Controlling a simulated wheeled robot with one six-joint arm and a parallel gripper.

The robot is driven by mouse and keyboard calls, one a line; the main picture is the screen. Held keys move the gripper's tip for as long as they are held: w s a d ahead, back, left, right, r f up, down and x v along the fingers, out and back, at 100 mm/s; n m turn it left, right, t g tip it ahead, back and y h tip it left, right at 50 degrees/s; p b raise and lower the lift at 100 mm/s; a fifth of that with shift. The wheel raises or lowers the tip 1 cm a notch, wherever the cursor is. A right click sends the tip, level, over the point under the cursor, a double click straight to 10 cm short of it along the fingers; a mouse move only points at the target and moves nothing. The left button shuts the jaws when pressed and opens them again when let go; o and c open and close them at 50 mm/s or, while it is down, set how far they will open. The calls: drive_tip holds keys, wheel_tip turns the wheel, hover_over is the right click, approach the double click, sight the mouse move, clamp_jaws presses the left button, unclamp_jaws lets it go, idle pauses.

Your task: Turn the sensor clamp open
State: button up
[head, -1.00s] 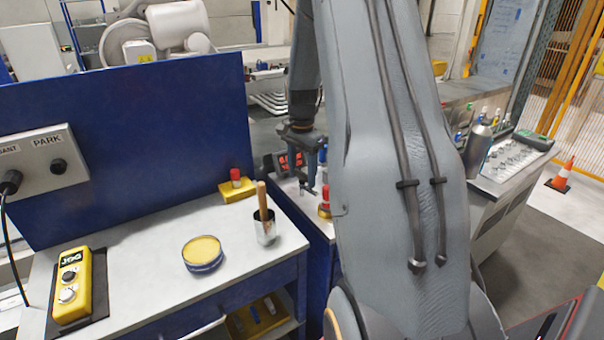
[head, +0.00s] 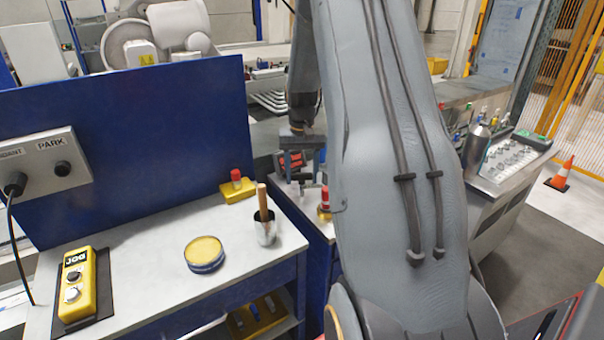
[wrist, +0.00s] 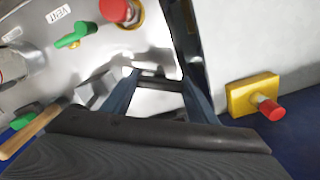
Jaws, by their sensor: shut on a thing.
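In the wrist view a green lever (wrist: 72,36) by a VENT label and a red knob (wrist: 116,10) sit close by. A yellow block with a red button (wrist: 253,95) is at the right. In the head view a cup with a wooden handle (head: 265,232) and yellow-topped tin (head: 204,254) stand nearby.

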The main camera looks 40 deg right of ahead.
drive_tip(key=n, duration=0.5)
drive_tip(key=shift+w+r+n+p, duration=0.1)
drive_tip(key=shift+r+n+p, duration=0.05)
drive_tip(key=shift+n+p, duration=0.2)
drive_tip(key=shift+d, duration=0.1)
drive_tip(key=o, duration=1)
drive_tip(key=shift+o, duration=0.2)
wheel_tip(320, 180, up, 8)
drive_tip(key=shift+f+b, duration=0.15)
drive_tip(key=shift+b, duration=1)
